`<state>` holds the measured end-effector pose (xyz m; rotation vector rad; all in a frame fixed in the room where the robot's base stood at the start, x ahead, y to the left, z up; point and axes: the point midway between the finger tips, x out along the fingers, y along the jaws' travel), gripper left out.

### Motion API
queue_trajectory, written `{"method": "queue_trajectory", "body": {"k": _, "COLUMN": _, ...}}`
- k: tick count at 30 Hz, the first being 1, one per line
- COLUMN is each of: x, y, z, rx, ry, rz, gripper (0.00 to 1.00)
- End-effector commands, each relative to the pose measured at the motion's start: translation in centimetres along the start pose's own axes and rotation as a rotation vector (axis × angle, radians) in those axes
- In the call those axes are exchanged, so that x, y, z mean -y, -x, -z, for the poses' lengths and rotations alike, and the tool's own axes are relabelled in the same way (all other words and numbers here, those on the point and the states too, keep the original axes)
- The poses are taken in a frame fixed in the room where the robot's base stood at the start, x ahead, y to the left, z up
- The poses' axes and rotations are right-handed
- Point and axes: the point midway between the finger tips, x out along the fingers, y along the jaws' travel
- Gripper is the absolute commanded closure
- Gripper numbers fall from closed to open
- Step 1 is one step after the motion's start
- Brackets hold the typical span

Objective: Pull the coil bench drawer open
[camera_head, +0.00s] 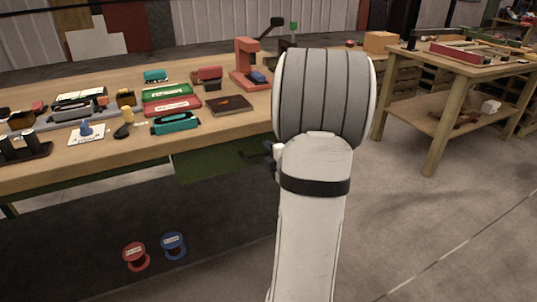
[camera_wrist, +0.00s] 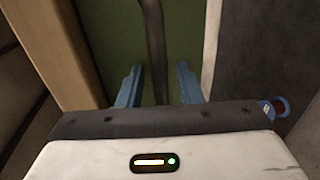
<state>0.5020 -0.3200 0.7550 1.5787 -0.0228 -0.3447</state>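The coil bench (camera_head: 60,180) has a green drawer front (camera_head: 215,163) under its wooden top. It fills the upper middle of the wrist view (camera_wrist: 183,35), with a dark bar handle (camera_wrist: 154,45) running across it. My gripper (camera_wrist: 158,88) is open, its two blue fingers on either side of the handle, with green showing between fingers and bar. How deep the fingers reach around the bar is unclear. In the head view, my white arm hides the right part of the drawer and most of my gripper. The drawer appears shut.
Coils, trays and a red press (camera_head: 247,65) crowd the bench top. A red spool (camera_head: 136,256) and a blue spool (camera_head: 173,246) are on the dark surface below. A second wooden table (camera_head: 455,68) stands right; grey floor between is clear.

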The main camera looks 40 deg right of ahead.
Motion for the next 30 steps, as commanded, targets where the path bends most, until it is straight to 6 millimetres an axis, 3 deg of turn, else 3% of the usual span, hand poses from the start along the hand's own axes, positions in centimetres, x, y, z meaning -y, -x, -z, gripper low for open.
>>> {"method": "queue_trajectory", "body": {"k": 2, "x": 0.0, "y": 0.0, "z": 0.0, "rx": 0.0, "ry": 0.0, "rz": 0.0, "gripper": 0.68}}
{"method": "queue_trajectory", "body": {"k": 14, "x": 0.0, "y": 0.1, "z": -0.1, "rx": 0.001, "ry": -0.001, "rz": 0.0, "gripper": 1.0}}
{"method": "queue_trajectory", "body": {"k": 24, "x": 0.0, "y": 0.1, "z": -0.1, "rx": 0.002, "ry": -0.001, "rz": -0.001, "gripper": 1.0}}
{"method": "queue_trajectory", "body": {"k": 25, "x": 0.0, "y": 0.3, "z": 1.2, "rx": -0.003, "ry": -0.001, "rz": 0.0, "gripper": 1.0}}
{"method": "queue_trajectory", "body": {"k": 30, "x": 0.0, "y": -0.1, "z": 0.4, "rx": -0.003, "ry": 0.001, "rz": -0.001, "gripper": 1.0}}
